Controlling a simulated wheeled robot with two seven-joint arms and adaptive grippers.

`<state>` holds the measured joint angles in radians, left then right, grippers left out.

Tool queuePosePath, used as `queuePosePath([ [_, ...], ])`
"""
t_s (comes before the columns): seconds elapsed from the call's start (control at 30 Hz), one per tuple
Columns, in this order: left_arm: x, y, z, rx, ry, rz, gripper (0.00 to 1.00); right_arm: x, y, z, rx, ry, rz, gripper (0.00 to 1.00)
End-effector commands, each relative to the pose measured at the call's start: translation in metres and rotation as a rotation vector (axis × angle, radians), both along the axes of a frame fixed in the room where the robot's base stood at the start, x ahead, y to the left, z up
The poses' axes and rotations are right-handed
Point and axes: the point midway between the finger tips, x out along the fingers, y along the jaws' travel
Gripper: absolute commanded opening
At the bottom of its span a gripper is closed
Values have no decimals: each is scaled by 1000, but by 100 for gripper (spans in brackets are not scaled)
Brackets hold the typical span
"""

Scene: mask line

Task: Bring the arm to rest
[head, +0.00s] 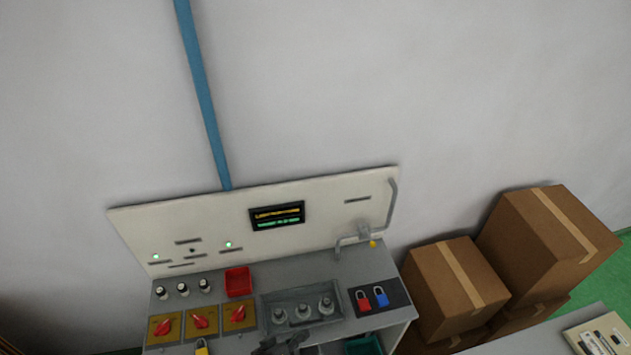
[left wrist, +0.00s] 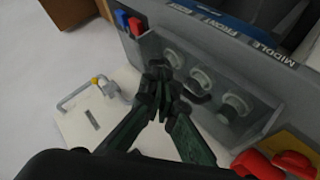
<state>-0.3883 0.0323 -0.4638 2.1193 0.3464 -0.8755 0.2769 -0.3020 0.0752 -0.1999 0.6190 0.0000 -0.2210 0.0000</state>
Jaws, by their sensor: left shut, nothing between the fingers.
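My left gripper (head: 283,344) shows as a dark shape at the bottom edge of the head view, in front of the grey recess with three round knobs (head: 304,309). In the left wrist view the fingers of my left gripper (left wrist: 160,78) are together with nothing between them. Their tips are close to the row of knobs (left wrist: 203,80); I cannot tell whether they touch. Most of the left arm is out of view in the head view. My right gripper is in neither view.
The grey console (head: 345,265) carries red rotary switches (head: 200,321), a red tray (head: 238,282), and red and blue padlocks (head: 381,297). A bent pipe (head: 392,205) is at its back right. Cardboard boxes (head: 457,283) stand to the right.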

Motion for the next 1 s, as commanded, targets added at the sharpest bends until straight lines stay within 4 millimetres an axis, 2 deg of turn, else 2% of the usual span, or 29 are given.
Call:
queuePosePath([
  [0.03, -10, 37, -5, 92, 21, 6, 0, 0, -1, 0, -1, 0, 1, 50],
  [0.1, -27, 85, -11, 220, 58, 6, 0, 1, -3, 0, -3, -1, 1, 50],
  [0.2, -52, 145, -13, 374, 120, 9, 0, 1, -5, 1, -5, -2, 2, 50],
  [0.3, -74, 188, -11, 481, 174, 12, 0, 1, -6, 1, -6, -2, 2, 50],
  [0.4, -94, 221, -8, 562, 222, 16, 0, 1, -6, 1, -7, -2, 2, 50],
  [0.6, -128, 271, 2, 681, 305, 26, 0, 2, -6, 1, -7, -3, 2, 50],
  [0.8, -161, 311, 16, 778, 382, 39, 0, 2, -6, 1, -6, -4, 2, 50],
  [1.0, -150, 309, -42, 774, 399, 23, 0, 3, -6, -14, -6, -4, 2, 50],
])
